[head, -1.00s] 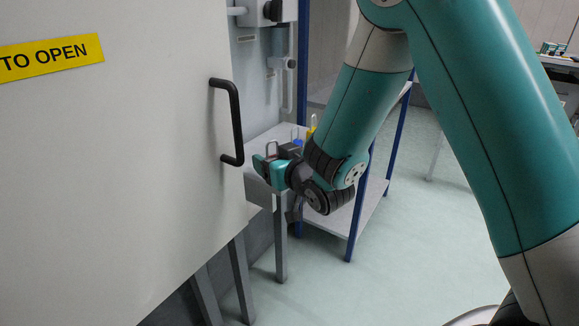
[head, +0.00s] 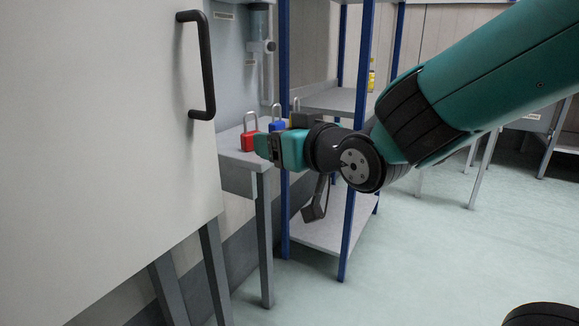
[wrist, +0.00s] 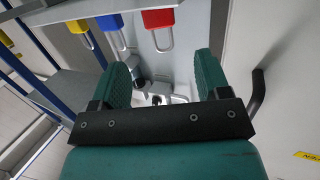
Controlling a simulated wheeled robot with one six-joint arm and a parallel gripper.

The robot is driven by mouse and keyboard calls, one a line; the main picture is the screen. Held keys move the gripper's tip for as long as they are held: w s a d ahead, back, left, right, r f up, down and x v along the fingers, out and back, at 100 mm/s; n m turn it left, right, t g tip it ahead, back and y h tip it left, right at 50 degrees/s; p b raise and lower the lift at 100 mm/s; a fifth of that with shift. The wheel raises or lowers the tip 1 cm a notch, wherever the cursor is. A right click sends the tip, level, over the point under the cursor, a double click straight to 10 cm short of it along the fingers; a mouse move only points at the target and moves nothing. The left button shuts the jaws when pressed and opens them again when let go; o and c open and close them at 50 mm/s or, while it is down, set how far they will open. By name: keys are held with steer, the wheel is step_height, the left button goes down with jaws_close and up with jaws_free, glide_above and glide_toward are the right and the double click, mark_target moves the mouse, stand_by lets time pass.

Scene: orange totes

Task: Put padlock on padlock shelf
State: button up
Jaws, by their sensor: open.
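A red padlock (head: 249,140) stands shackle-up on a small grey ledge (head: 232,154) beside the white door. A blue padlock (head: 276,125) stands just behind it to the right. In the wrist view the red padlock (wrist: 158,18), blue padlock (wrist: 112,24) and a yellow padlock (wrist: 77,26) show in a row at the top edge; the yellow body is hidden in the head view. My gripper (head: 262,147) is at the ledge, close to the red padlock. In the wrist view its fingers (wrist: 163,78) are apart with nothing between them.
A white door (head: 110,140) with a black handle (head: 203,70) fills the left. A rack with blue posts (head: 360,100) and grey shelves stands behind my gripper. A yellow object (head: 371,80) shows beyond it.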

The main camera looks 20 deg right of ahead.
steer(key=s+a+f+n+g, duration=0.2)
steer(key=s+f+g, duration=0.3)
steer(key=s+g, duration=0.3)
steer(key=s+a+f+n+g, duration=0.2)
steer(key=s+f+g, duration=0.4)
steer(key=s, duration=0.8)
steer(key=shift+a+f+n+g+y+b, duration=0.15)
steer(key=shift+a+n+g+y+b, duration=0.25)
steer(key=shift+g, duration=0.5)
steer(key=shift+w, duration=0.1)
